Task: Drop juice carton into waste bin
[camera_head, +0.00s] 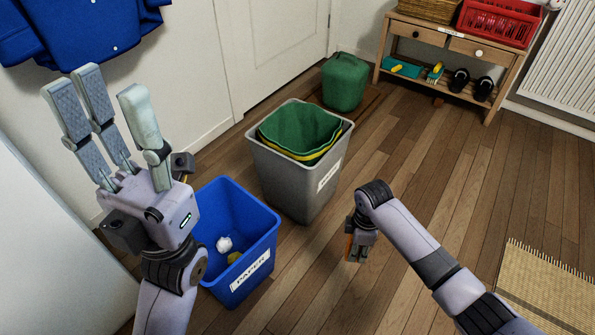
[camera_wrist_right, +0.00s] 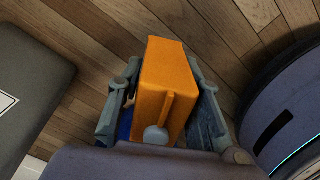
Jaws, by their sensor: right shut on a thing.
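An orange juice carton (camera_wrist_right: 163,80) with a pale round cap is between the fingers of my right gripper (camera_wrist_right: 165,105), which is shut on it. In the head view my right gripper (camera_head: 359,246) points down over the wooden floor, right of the grey bin, and only a sliver of orange shows there. A grey waste bin (camera_head: 292,185) with a white label stands in the middle, a green and yellow liner or cloth inside it. The label's text is too small to read surely. My left gripper (camera_head: 105,120) is raised at the left, fingers spread, open and empty.
A blue bin (camera_head: 262,255) labelled PAPER stands left of the grey bin, holding a white crumpled ball and a yellowish item. A green container (camera_head: 345,82) stands behind. A wooden shelf (camera_head: 455,45) is at the back right, a woven mat (camera_head: 550,290) at the lower right. Floor between is clear.

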